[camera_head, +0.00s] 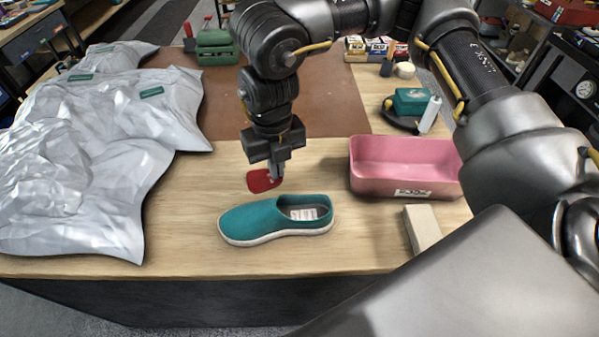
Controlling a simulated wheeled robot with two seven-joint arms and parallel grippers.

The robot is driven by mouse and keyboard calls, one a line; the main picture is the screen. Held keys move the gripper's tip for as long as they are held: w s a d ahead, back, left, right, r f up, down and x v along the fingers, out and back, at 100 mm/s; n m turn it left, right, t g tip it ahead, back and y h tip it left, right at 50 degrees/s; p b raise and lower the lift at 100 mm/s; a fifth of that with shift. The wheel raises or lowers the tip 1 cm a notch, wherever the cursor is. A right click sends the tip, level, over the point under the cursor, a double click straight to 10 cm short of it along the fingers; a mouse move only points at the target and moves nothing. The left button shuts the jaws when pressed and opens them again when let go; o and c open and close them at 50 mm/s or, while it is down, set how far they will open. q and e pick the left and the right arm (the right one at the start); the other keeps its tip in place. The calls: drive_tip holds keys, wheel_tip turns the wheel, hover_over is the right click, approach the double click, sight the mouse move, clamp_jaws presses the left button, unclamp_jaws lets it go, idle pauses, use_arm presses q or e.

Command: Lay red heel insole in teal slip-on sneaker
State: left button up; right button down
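The teal slip-on sneaker (258,219) stands upright on the wooden tabletop near the front, its toe to the left and its opening to the right. A pale label shows inside it. The red heel insole (260,182) is just behind the sneaker, outside it. My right gripper (276,177) points down at the insole's right end, and its fingertips overlap that end in the picture. The fingers look close together, but I cannot tell whether they grip the insole or whether it touches the table. My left gripper is not in view.
A pink bin (405,182) stands to the right, with a pale block (422,227) in front of it. Crumpled silvery bags (85,150) cover the left side.

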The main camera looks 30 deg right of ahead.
drive_tip(key=shift+w+d, duration=0.1)
drive_tip(key=shift+d, duration=0.05)
drive_tip(key=w+d+f+p, duration=0.1)
drive_tip(key=w+d+f, duration=0.1)
drive_tip(key=d+f, duration=0.1)
drive_tip(key=w+d+f+p, duration=0.1)
drive_tip(key=w+d+f, duration=0.1)
drive_tip(key=d, duration=0.2)
drive_tip(key=w+d+f+p, duration=0.2)
drive_tip(key=d+f, duration=0.1)
drive_tip(key=shift+w+d+f, duration=0.1)
drive_tip(key=shift+d+f, duration=0.2)
drive_tip(key=shift+d, duration=0.1)
drive_tip(key=shift+w+d+f, duration=0.25)
drive_tip(key=shift+d+f, duration=0.2)
drive_tip(key=shift+f, duration=0.15)
wheel_tip(320, 180, down, 2)
drive_tip(key=shift+p, duration=0.35)
drive_tip(key=shift+w+d+f, duration=0.1)
drive_tip(key=shift+f, duration=0.5)
